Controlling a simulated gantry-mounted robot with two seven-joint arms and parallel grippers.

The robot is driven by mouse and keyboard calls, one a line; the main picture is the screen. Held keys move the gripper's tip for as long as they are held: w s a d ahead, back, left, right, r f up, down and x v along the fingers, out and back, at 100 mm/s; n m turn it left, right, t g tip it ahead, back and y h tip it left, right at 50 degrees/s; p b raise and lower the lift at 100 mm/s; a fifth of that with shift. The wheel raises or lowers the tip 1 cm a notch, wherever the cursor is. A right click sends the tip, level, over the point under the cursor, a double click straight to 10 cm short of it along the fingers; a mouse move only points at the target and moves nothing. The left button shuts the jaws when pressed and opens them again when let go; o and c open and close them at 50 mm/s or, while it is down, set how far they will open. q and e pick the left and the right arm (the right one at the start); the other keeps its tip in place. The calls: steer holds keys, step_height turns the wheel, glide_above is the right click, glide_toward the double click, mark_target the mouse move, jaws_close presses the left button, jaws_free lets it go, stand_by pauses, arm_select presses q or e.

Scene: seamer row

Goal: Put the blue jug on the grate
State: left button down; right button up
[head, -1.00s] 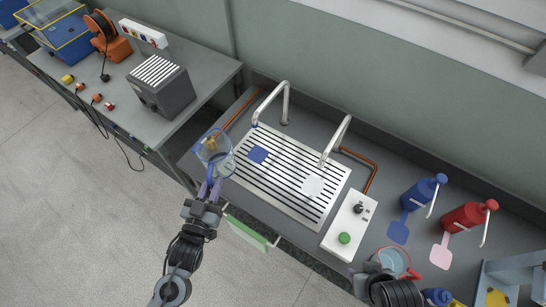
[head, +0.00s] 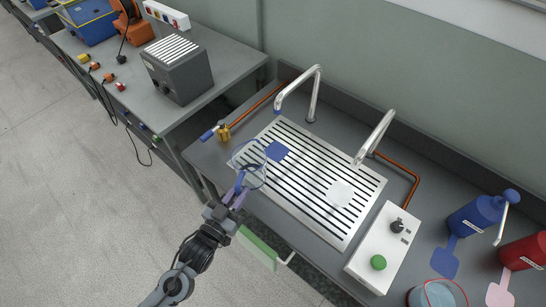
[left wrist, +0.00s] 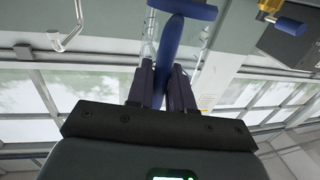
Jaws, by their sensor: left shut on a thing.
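The blue jug (head: 247,163) is a clear vessel with a blue handle. My left gripper (head: 238,190) is shut on its handle. The blue handle (left wrist: 168,55) shows between the fingers in the left wrist view. In the head view the jug overlaps the left end of the grate (head: 308,213), near a blue square (head: 277,151). It seems to be above the surface; its exact height is unclear. The grate is a pale metal plate with dark slots, and a white square (head: 340,193) lies on its right part. My right gripper is out of view.
Two curved taps (head: 313,95) (head: 377,138) rise behind the grate. A brass valve with a blue lever (head: 223,132) is left of it. A white control box with a green button (head: 378,262), another clear jug (head: 437,293) and blue and red pump bottles (head: 480,215) (head: 527,252) are right.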

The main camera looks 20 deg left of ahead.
arm_select(q)
steer(key=w+f, duration=0.1)
steer(key=w, duration=0.4)
steer(key=w+d+f+b, duration=0.1)
steer(key=w, duration=0.5)
steer(key=w+d+f+b, duration=0.1)
steer(key=w, duration=0.4)
steer(key=shift+w+d+f, duration=0.25)
steer(key=shift+w, duration=0.15)
steer(key=shift+w, duration=0.1)
